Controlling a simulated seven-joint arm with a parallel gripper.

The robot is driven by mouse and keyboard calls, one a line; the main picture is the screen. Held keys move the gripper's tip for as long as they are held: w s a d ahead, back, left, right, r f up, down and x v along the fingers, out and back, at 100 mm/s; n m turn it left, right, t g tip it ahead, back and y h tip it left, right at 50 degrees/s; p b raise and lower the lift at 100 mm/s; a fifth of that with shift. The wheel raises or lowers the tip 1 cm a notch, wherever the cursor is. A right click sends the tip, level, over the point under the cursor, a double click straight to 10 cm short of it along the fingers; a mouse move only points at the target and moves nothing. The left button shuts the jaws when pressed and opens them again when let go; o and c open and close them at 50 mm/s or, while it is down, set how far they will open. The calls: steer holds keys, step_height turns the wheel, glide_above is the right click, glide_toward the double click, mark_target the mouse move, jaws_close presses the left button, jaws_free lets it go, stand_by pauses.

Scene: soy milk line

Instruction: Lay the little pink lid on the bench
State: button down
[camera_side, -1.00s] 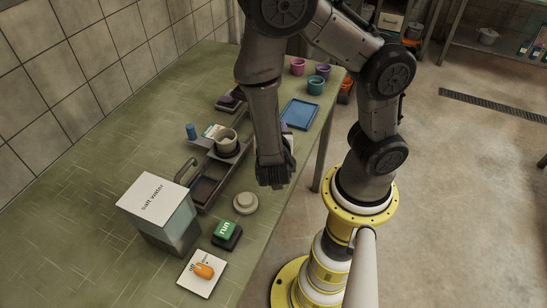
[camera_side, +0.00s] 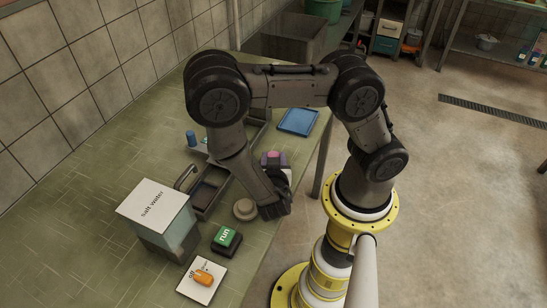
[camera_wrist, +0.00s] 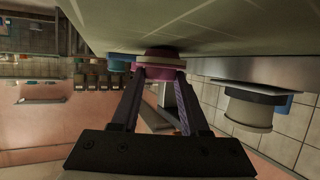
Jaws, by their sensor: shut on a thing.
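In the wrist view, my gripper (camera_wrist: 159,76) is shut on the little pink lid (camera_wrist: 157,72), held between its fingertips. The bench surface (camera_wrist: 215,25) fills the top of that view, close to the lid; I cannot tell whether they touch. In the side view, my gripper (camera_side: 274,210) is low near the right edge of the green bench (camera_side: 110,130), just right of a round beige disc. The held lid is hidden there by the gripper.
The beige disc (camera_side: 244,209) lies beside my gripper. A dark block with a pink top (camera_side: 274,156) stands behind it. In front are the green run button (camera_side: 227,236), an orange switch (camera_side: 204,277) and the salt water box (camera_side: 155,200). A blue tray (camera_side: 298,121) lies farther back.

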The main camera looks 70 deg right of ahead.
steer(key=shift+f, duration=0.2)
steer(key=shift+s+f, duration=0.1)
steer(key=shift+f, duration=0.4)
steer(key=shift+c, duration=2)
jaws_free()
steer(key=shift+r, duration=0.5)
steer(key=v, duration=1.2)
steer(key=shift+r, duration=0.3)
